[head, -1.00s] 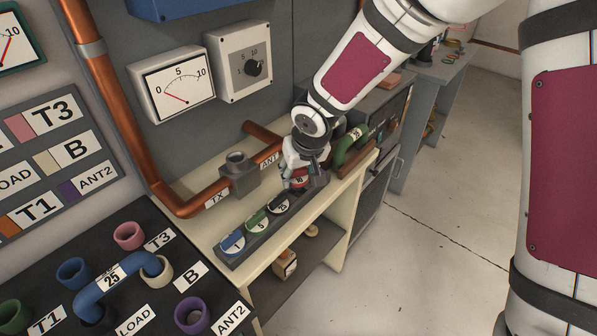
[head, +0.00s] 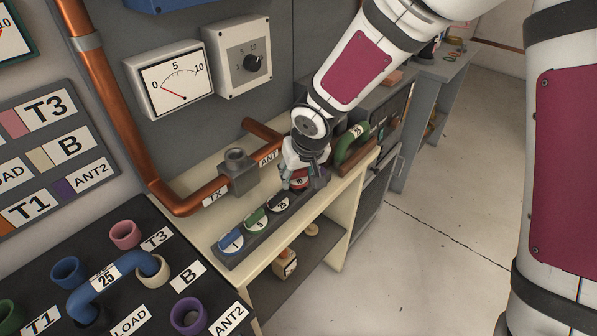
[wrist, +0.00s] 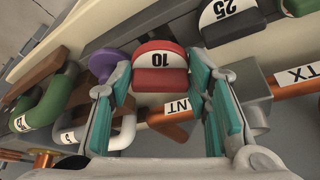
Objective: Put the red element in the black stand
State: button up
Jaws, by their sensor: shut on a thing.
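The red element (head: 299,181), a short round piece with a white label reading 10, is at the far right end of the dark stand (head: 270,231). In the wrist view the red element (wrist: 160,78) sits between the two teal-padded fingers. My gripper (head: 300,177) is shut on it and covers much of it in the head view. The stand is a long dark block on the cream bench, holding a blue element (head: 231,241), a green element (head: 255,219) and a black element (head: 279,202). I cannot tell whether the red element is fully seated.
A grey socket block (head: 237,172) joins copper pipes marked TX and ANT behind the stand. A green bent pipe (head: 351,146) is just right of my gripper. A patch panel (head: 140,309) with a blue link is at front left. The floor at right is clear.

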jog(key=shift+f+b, duration=1.3)
jog(key=shift+b, duration=0.1)
jog(key=o, duration=1.3)
jog(key=shift+s, duration=0.1)
jog(key=v, duration=1.2)
jog(key=shift+d+r, duration=0.1)
jog(key=s+d+r+m+p, duration=0.1)
jog(key=s+d+r, duration=0.3)
jog(key=s+d, duration=0.2)
jog(key=s+d+r+m+h+p, duration=0.1)
jog(key=s+d+r+m, duration=0.1)
jog(key=s+d+r, duration=0.2)
jog(key=s+d+r+m+p, duration=0.1)
jog(key=s+d+r, duration=0.3)
jog(key=s+d, duration=0.6)
jog(key=shift+s+r+h+p, duration=0.1)
jog(key=shift+s+h+p, duration=0.35)
jog(key=shift+s, duration=1.5)
